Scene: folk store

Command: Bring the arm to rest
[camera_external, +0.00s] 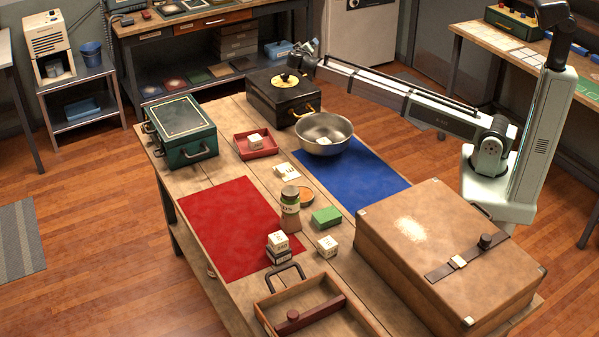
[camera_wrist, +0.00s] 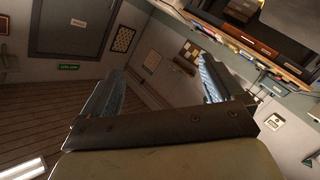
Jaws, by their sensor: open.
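My gripper (camera_external: 304,50) is at the end of my outstretched arm, raised over the far end of the wooden table, by the black record player box (camera_external: 262,105). In the wrist view my gripper (camera_wrist: 160,82) has its two blue-padded fingers spread wide apart with nothing between them. The wrist view looks out at the room's walls and a door, tilted, not at the table. Whether the gripper is clear of the box behind it is hard to tell from the outside view.
A metal bowl (camera_external: 325,148) stands below my arm at the edge of the blue mat (camera_external: 372,185). A green case (camera_external: 180,148), a red tray (camera_external: 242,150), a jar (camera_external: 290,200) and white blocks (camera_external: 278,240) share the table. A large brown suitcase (camera_external: 410,225) lies near my base.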

